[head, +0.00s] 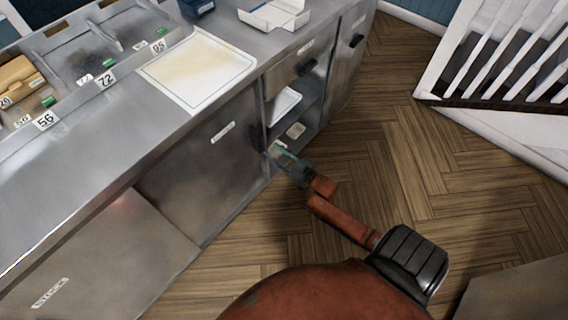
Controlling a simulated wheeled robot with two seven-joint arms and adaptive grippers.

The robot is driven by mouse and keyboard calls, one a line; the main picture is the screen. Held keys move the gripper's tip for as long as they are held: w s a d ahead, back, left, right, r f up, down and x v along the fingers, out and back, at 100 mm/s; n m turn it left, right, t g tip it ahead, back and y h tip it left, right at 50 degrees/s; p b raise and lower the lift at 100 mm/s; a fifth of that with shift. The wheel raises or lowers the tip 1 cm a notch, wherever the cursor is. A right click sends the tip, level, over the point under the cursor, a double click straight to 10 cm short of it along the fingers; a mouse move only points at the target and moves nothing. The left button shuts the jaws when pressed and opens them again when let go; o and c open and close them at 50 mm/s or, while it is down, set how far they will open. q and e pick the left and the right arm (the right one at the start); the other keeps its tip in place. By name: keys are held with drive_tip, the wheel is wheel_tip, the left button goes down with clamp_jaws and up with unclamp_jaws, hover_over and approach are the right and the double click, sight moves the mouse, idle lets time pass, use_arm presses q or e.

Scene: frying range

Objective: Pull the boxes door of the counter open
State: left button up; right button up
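The counter has a steel door (190,165) in its middle, with a small white label (223,132) too small to read, so I cannot confirm it is the boxes door. The door looks shut, flush with the counter front. A dark handle (255,137) sits at its right edge. My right gripper (272,151) reaches in from the lower right, its tips close to this handle and in front of the open shelves' left side. I cannot tell whether it touches the handle or how far its fingers are apart. My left gripper is not in view.
Open shelves (296,120) with white items stand right of the door, under a drawer front (300,65). A labelled steel panel (100,250) is at lower left. A white railing (500,60) stands at upper right. The wooden floor (390,140) between is clear.

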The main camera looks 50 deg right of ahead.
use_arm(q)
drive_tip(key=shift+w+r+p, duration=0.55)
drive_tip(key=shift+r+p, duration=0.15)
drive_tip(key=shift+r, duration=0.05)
use_arm(e)
drive_tip(key=s+f+g, duration=0.1)
drive_tip(key=s+f, duration=0.2)
drive_tip(key=f, duration=0.2)
drive_tip(key=shift+d+f+g+h, duration=0.3)
drive_tip(key=shift+f+h, duration=0.1)
